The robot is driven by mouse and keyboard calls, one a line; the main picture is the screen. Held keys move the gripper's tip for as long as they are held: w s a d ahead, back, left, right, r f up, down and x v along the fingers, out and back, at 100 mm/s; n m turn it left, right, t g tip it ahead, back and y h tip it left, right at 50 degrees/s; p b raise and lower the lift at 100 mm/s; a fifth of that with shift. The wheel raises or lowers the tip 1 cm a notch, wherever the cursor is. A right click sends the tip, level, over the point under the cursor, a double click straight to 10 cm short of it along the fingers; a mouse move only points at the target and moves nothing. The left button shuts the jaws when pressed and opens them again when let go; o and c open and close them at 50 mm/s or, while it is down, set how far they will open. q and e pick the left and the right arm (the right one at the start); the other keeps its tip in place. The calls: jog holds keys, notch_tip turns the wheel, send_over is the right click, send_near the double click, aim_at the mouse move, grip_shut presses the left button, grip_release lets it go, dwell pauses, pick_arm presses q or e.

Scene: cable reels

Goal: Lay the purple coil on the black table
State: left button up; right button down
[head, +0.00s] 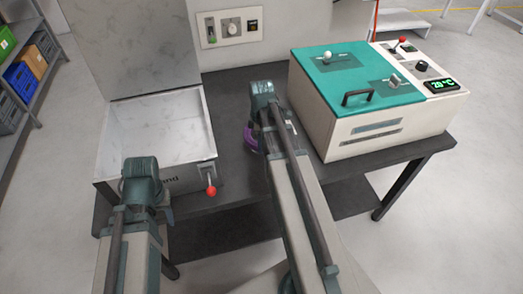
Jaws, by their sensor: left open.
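The black table (232,88) stands in front of me, with its bare dark top showing between the machines. The purple coil (249,141) shows only as a small purple edge at the left side of my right arm. The rest of it is hidden behind that arm, and I cannot tell whether it touches the table or is held. My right gripper (262,98) is over the table's middle, its fingers hidden by its own wrist. My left gripper (143,187) is open, at the front edge of the white open box, well left of the coil.
A white open box (205,112) with a raised lid and a red-knobbed lever (211,190) stands on the left. A teal-lidded machine (350,75) with a handle and a display fills the right. Between them is a bare strip. Shelves with bins (22,75) stand far left.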

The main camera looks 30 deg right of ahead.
notch_tip(320, 180, down, 3)
jog(key=shift+f+b, duration=0.1)
jog(key=shift+b, duration=1.1)
jog(key=c, duration=0.5)
grip_release()
notch_tip(320, 180, up, 12)
jog(key=p, duration=1.2)
jog(key=shift+r, duration=0.2)
jog(key=shift+s+f, duration=0.1)
